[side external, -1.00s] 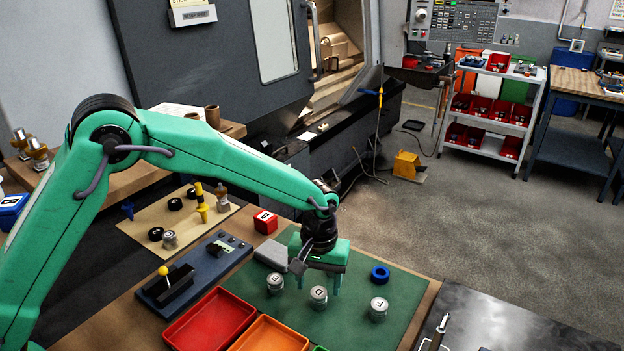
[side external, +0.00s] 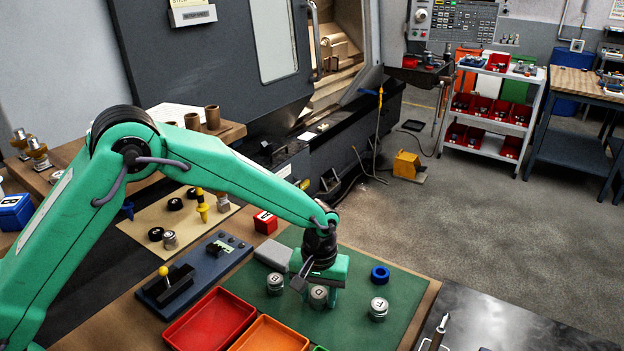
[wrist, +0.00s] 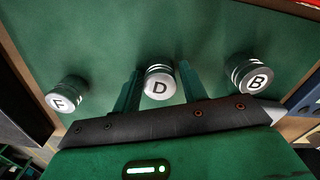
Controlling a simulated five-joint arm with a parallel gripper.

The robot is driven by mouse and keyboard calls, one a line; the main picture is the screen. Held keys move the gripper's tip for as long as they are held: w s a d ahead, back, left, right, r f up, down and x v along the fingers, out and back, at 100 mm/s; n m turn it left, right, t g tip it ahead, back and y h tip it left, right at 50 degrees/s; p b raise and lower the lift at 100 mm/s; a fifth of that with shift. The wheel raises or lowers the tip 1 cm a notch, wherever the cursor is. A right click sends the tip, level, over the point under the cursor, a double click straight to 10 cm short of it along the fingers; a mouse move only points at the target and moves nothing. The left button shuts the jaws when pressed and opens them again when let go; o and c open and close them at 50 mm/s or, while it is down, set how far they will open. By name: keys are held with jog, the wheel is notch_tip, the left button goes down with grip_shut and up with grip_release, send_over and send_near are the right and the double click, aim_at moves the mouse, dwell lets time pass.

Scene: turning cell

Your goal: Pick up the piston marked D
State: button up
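The piston marked D (wrist: 158,86) is a short silver cylinder standing upright on the green mat (side external: 400,290). In the side view the same piston (side external: 318,298) is partly covered by my gripper (side external: 319,288). My gripper is open and low, with one finger on each side of piston D. In the wrist view (wrist: 158,75) a gap seems to show between the fingers and the piston. Piston B (side external: 275,284) stands to the left, and it shows on the right in the wrist view (wrist: 253,78). A third piston, seemingly marked F (side external: 378,310), stands to the right.
A blue ring (side external: 380,274) and a grey block (side external: 273,253) lie on the mat. A red tray (side external: 212,318) and an orange tray (side external: 268,337) sit at its front left. The mat's right part is mostly clear.

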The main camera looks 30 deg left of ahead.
aim_at(319, 292)
jog(key=c, duration=0.7)
jog(key=shift+r, duration=0.1)
jog(key=shift+r, duration=0.45)
notch_tip(319, 292, up, 3)
jog(key=shift+r, duration=0.15)
jog(key=s+d+r, duration=0.2)
jog(key=s, duration=0.1)
jog(key=s+d+r, duration=0.2)
jog(key=s, duration=0.1)
jog(key=s+d+r, duration=0.2)
jog(key=s, duration=0.1)
jog(key=shift+s+d+r, duration=0.3)
jog(key=shift+r, duration=0.05)
